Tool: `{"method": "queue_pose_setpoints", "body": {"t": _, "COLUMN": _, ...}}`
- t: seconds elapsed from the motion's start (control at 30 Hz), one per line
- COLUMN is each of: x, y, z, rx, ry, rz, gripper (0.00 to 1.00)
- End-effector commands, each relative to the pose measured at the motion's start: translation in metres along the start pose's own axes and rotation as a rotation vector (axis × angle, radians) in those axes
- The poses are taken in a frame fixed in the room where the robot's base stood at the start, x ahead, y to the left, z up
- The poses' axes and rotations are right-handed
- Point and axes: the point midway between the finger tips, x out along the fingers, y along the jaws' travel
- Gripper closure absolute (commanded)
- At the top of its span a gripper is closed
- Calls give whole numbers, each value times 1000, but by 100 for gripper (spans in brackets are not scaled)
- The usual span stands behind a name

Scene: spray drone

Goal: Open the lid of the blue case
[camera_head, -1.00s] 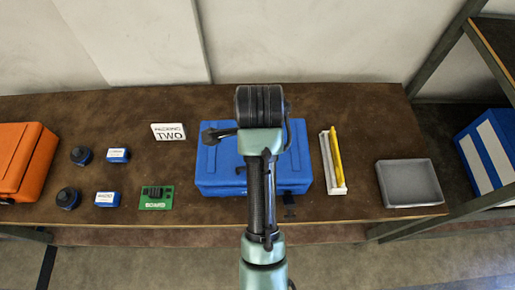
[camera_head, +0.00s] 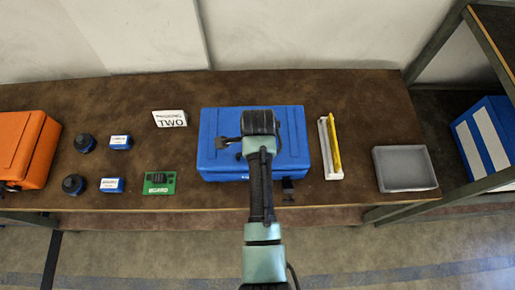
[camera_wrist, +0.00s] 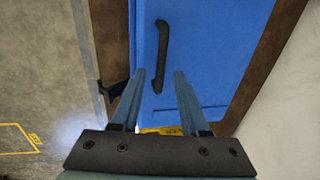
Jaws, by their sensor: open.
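The blue case (camera_head: 290,125) lies on the brown table with its lid shut, under my arm in the head view. In the wrist view the case (camera_wrist: 215,55) fills the middle and right, with a black handle (camera_wrist: 163,45) on its blue surface. In the head view my wrist hides part of the case.
To the left are an orange case (camera_head: 28,145), several small blue and black parts, a green board (camera_head: 160,183) and a sign (camera_head: 170,118). To the right are a white holder with a yellow stick (camera_head: 334,145) and a grey tray (camera_head: 405,168). A shelf frame stands at far right.

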Motion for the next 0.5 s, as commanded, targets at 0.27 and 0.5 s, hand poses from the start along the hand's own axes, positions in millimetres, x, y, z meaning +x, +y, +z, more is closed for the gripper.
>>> {"method": "queue_pose_setpoints", "body": {"t": 0.27, "x": 5, "y": 0, "z": 0, "rx": 0, "ry": 0, "rz": -1, "gripper": 55}}
{"method": "queue_pose_setpoints", "body": {"t": 0.5, "x": 5, "y": 0, "z": 0, "rx": 0, "ry": 0, "rz": -1, "gripper": 79}}
